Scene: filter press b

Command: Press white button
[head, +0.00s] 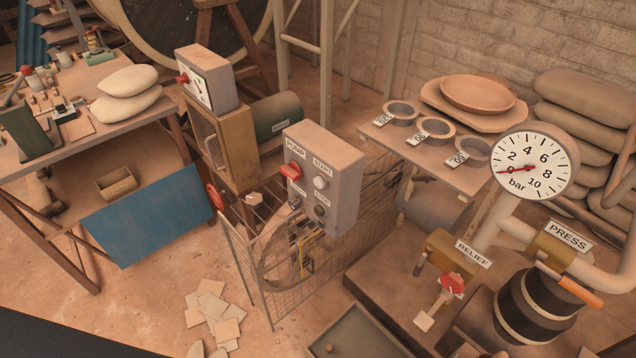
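The white button (320,182) is a small round knob on the front of the grey pump control box (342,172), just below the START label. A darker button (319,210) sits under the STOP label below it. A red handle or switch (290,171) sticks out at the left of the same face, below the PUMP label. Nothing covers the white button. Neither of my grippers shows in the head view.
A wire mesh guard (252,275) stands below the box. A cluttered bench (80,140) stands left. Loose tiles (212,305) lie on the floor.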

